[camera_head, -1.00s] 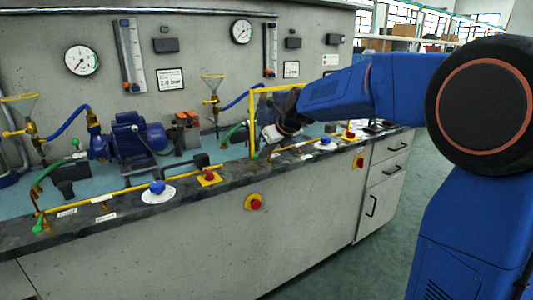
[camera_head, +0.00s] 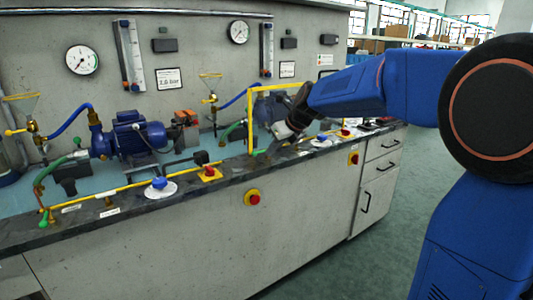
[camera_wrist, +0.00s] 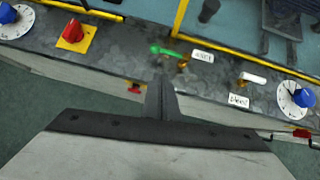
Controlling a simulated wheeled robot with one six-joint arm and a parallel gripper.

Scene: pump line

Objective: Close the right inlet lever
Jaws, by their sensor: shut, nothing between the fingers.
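The right inlet lever (camera_wrist: 166,51) is a green handle on a small brass valve (camera_wrist: 183,63), beside the "inlet" label (camera_wrist: 203,57) in the wrist view. The handle points left, roughly along the bench edge. In the head view the green lever (camera_head: 258,153) is small, close to the yellow frame's foot. My gripper (camera_wrist: 163,84) is shut and empty. In the wrist view its fingertips are just below the lever, with a gap in the picture. In the head view my gripper (camera_head: 268,150) points down at the bench edge; contact cannot be told.
A red knob on a yellow plate (camera_wrist: 72,33) stands left of the lever. The bleed valve (camera_wrist: 242,82) and a blue knob on a white dial (camera_wrist: 297,97) are to the right. A yellow frame (camera_head: 251,120) rises close to my gripper. The floor in front is clear.

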